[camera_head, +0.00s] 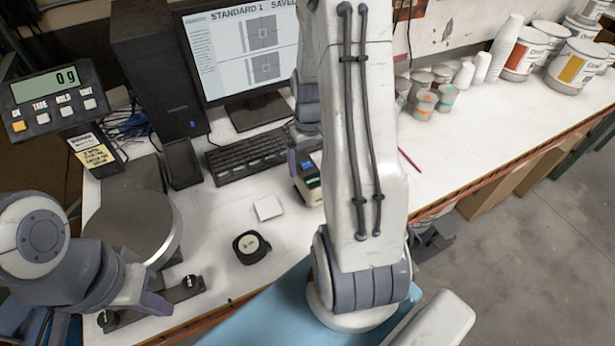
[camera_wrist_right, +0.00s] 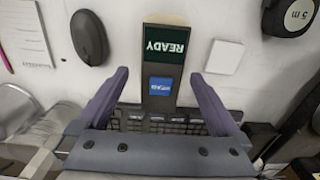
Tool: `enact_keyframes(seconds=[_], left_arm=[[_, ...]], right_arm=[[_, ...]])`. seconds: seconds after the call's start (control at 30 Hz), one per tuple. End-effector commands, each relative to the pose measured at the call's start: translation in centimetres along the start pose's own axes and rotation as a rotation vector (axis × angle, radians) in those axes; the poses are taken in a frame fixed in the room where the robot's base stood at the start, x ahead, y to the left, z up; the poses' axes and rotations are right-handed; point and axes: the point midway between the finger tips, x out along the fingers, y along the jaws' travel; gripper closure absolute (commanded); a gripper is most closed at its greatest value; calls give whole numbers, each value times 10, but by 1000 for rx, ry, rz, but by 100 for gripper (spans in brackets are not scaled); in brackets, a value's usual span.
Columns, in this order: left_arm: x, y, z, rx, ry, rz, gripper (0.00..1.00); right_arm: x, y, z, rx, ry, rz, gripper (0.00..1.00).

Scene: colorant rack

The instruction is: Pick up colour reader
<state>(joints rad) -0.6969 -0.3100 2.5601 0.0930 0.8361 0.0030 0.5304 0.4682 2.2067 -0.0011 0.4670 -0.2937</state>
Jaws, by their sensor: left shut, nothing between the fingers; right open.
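The colour reader (camera_wrist_right: 163,95) is a dark handheld device with a green READY screen and a blue label, upside down in the right wrist view. In the head view the colour reader (camera_head: 311,189) shows only partly beside my right arm, on the white bench. My right gripper (camera_wrist_right: 160,78) is open, its two purple-grey fingertips on either side of the reader with gaps between; I cannot tell how far above it they are. In the head view the right gripper (camera_head: 300,155) is mostly hidden. My left gripper (camera_head: 155,303) is shut and empty at the lower left.
A tape measure (camera_head: 251,247) and a small white square (camera_head: 267,208) lie near the reader. A keyboard (camera_head: 247,157) sits behind it. The wrist view shows a mouse (camera_wrist_right: 89,37) and notepad (camera_wrist_right: 22,35). A round scale pan (camera_head: 135,228) stands at left.

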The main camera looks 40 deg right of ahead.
Motion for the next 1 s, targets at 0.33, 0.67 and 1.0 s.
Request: enact_keyframes(seconds=[0.33,0.67,1.0], left_arm=[[-18,1,-1,2,0,0,100],[-21,2,-1,4,0,0,100],[-21,2,-1,3,0,0,100]], right_arm=[[31,-3,-2,-1,-5,-2,0],[56,-2,-4,0,1,0,0],[56,-2,-4,0,1,0,73]])
